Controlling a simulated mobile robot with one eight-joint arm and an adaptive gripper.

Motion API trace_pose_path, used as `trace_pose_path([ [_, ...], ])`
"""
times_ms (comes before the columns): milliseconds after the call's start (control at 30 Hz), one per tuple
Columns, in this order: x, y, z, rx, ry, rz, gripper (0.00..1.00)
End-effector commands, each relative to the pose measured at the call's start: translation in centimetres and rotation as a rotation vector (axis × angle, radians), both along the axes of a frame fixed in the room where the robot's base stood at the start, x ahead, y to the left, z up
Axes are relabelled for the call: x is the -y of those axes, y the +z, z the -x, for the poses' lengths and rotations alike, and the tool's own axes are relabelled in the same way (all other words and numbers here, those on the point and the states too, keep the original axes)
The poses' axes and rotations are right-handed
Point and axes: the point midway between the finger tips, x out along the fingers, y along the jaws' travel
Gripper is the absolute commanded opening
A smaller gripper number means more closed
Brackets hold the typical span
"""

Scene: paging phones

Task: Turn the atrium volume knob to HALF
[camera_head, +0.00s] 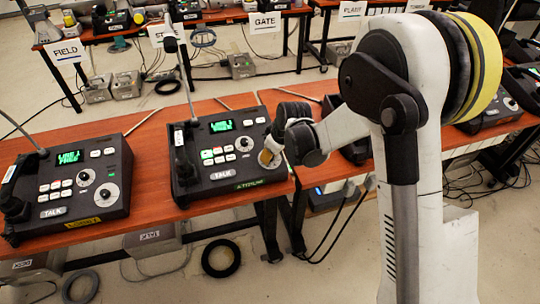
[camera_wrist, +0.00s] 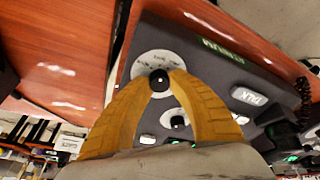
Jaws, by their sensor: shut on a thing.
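The atrium phone (camera_head: 218,180) is a dark desk console with a green label (camera_head: 250,184) on its front edge, lit green screen and TALK key. In the wrist view its large black knob (camera_wrist: 159,76) sits on a white round dial plate (camera_wrist: 150,63). My gripper (camera_wrist: 160,84) is shut on this knob, one yellow finger on each side. In the head view my gripper (camera_head: 268,157) is at the phone's right front corner and mostly hides the knob. The dial's markings are too small to read, and I cannot tell the knob's setting.
A smaller knob (camera_head: 244,144) is close behind my gripper on the same phone. Another console with a yellow label (camera_head: 74,190) stands to the left on the wooden table. A gooseneck microphone (camera_head: 182,75) rises from the atrium phone's left side. More phones stand on tables behind.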

Motion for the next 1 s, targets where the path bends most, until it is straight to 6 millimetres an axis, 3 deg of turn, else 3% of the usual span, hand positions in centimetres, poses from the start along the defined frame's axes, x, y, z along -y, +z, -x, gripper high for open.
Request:
trace_pose_path([
  [1000, 0.08, -0.1, -0.01, -0.044, -0.607, -0.154, 0.0],
])
